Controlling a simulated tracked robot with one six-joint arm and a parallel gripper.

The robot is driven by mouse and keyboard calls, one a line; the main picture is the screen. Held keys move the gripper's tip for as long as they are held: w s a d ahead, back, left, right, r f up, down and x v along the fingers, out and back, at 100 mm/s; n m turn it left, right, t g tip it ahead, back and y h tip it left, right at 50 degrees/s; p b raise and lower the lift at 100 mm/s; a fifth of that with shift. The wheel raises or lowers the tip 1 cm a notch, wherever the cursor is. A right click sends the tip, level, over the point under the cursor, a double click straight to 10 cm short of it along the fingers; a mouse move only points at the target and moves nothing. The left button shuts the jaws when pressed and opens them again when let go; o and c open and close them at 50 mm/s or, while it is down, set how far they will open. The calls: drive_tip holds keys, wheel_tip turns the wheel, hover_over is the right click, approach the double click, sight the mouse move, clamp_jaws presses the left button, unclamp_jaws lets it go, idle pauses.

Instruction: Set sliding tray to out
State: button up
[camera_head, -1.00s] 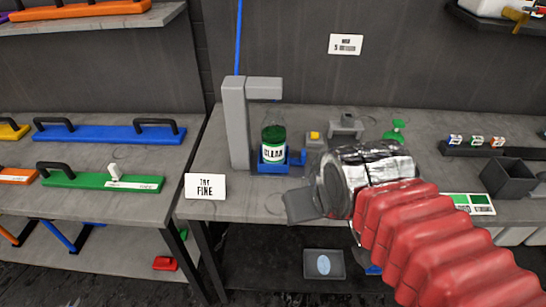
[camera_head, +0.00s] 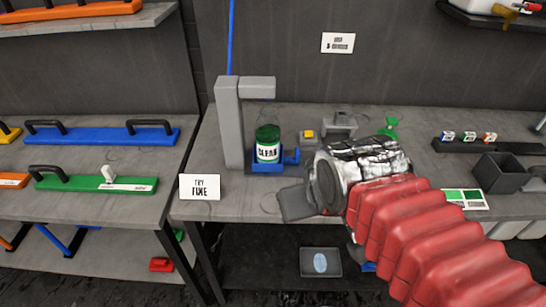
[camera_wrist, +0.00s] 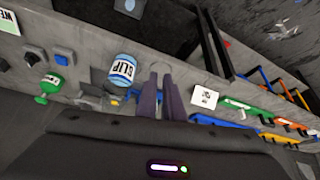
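The blue sliding tray (camera_head: 268,167) sits at the foot of a grey stand (camera_head: 232,122) on the bench, with a blue knob (camera_head: 292,156) at its right. A jar (camera_head: 267,148) with a green top and white label stands on it. My gripper (camera_head: 297,204) is in front of and below the tray, near the bench's front edge, apart from it. In the wrist view its two dark fingers (camera_wrist: 163,92) show a narrow gap with nothing between them. Beside them are a jar with a blue-and-white label (camera_wrist: 122,69) and a partly hidden blue piece (camera_wrist: 131,95).
A white sign (camera_head: 200,187) stands left of my gripper. A yellow-topped block (camera_head: 308,136), a grey fixture (camera_head: 340,125) and a green item (camera_head: 388,130) stand right of the tray. A dark box (camera_head: 502,175) is farther right. Bench surface between sign and tray is clear.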

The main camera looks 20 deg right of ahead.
drive_tip(key=o, duration=0.9)
drive_tip(key=w+r+n, duration=0.1)
drive_tip(key=w, duration=0.1)
drive_tip(key=w+d+r+n, duration=0.1)
drive_tip(key=w, duration=0.1)
drive_tip(key=w+r+n+g, duration=0.1)
drive_tip(key=w, duration=0.1)
drive_tip(key=shift+w+d+r, duration=0.15)
drive_tip(key=shift+r, duration=0.2)
drive_tip(key=shift+o, duration=0.3)
drive_tip(key=w+d+r+n+g, duration=0.1)
drive_tip(key=w+n, duration=0.3)
drive_tip(key=w, duration=0.5)
drive_tip(key=shift+d+r+g, duration=0.3)
drive_tip(key=shift+d+r, duration=0.05)
drive_tip(key=shift+d, duration=0.25)
drive_tip(key=w+d+f+n+g, duration=0.1)
drive_tip(key=w+d+f+n, duration=0.2)
drive_tip(key=w, duration=0.5)
drive_tip(key=w+d+f+n+g, duration=0.2)
drive_tip(key=w+d+f+n, duration=0.1)
drive_tip(key=w, duration=0.5)
drive_tip(key=shift+w+d+f+n, duration=0.15)
drive_tip(key=shift+d+n, duration=0.1)
drive_tip(key=shift+n, duration=0.65)
wheel_tip(320, 180, down, 14)
drive_tip(key=shift+r, duration=0.1)
drive_tip(key=shift+c, duration=0.6)
